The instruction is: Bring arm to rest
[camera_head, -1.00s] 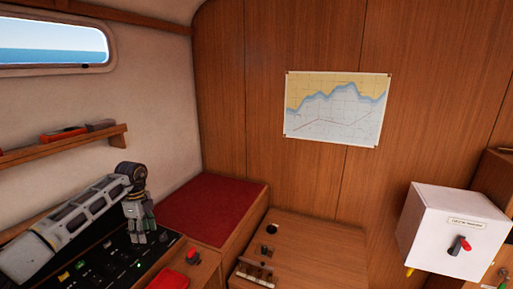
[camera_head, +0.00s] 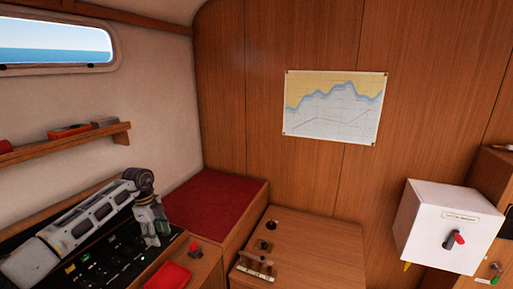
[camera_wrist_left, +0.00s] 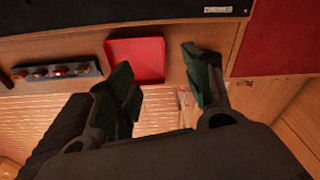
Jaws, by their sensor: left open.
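My left arm (camera_head: 88,226) comes in from the left, over the dark control panel. My left gripper (camera_head: 154,240) hangs from its end with fingers pointing down, near the panel's right edge. In the left wrist view the left gripper (camera_wrist_left: 160,88) has its two dark green fingers spread apart, with nothing between them. A red tray (camera_wrist_left: 136,58) lies on the wood beyond the fingers. My right arm and gripper are not in view.
The control panel (camera_head: 110,262) has small lit buttons. A red cushion (camera_head: 215,198) is behind. A white switch box (camera_head: 440,228) stands at the right. The wooden top (camera_head: 315,245) is mostly clear.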

